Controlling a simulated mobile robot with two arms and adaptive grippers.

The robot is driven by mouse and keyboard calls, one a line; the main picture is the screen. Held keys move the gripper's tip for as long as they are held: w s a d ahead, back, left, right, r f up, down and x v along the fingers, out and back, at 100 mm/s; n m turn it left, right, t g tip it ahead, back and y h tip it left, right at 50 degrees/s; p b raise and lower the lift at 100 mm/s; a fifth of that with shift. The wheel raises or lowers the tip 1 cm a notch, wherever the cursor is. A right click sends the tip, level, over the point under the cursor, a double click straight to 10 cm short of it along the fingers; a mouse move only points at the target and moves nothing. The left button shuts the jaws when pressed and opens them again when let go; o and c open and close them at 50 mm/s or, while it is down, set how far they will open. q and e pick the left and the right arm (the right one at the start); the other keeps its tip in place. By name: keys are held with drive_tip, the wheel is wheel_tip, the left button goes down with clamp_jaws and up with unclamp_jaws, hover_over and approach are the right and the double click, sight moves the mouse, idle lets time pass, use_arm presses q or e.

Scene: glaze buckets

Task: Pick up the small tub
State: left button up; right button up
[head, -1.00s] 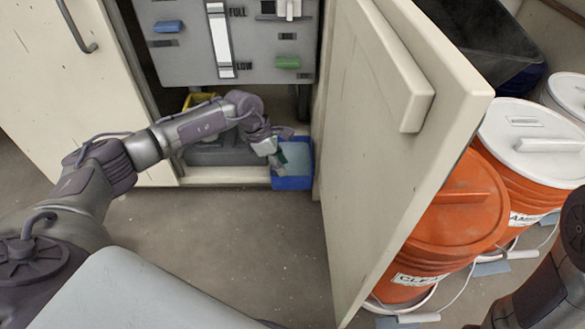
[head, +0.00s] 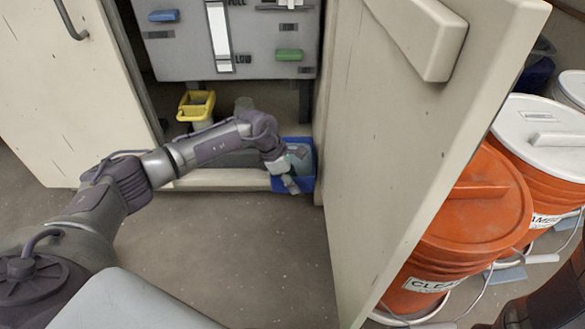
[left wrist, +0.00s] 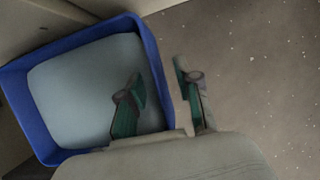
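The small tub is a blue, square, open-topped tub (head: 305,182) on the floor at the cabinet opening, beside the open door. In the left wrist view the tub (left wrist: 50,130) shows a smooth pale grey-blue surface inside its blue rim. My left gripper (head: 292,170) is at the tub's front wall. In the left wrist view its green-padded fingers (left wrist: 160,78) are apart, one over the tub's inside and one outside the rim, with the wall between them. I cannot tell whether either finger touches the wall. My right gripper is not in view.
The cabinet door (head: 400,150) stands open right of the tub. Orange buckets with lids (head: 480,205) stand beyond the door. The floor (head: 240,250) in front is clear.

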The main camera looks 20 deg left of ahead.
use_arm(q)
drive_tip(key=shift+f, duration=0.25)
idle(0.3)
drive_tip(key=shift+c, duration=0.3)
clamp_jaws()
drive_tip(key=shift+w+r, duration=0.1)
drive_tip(key=shift+r, duration=0.05)
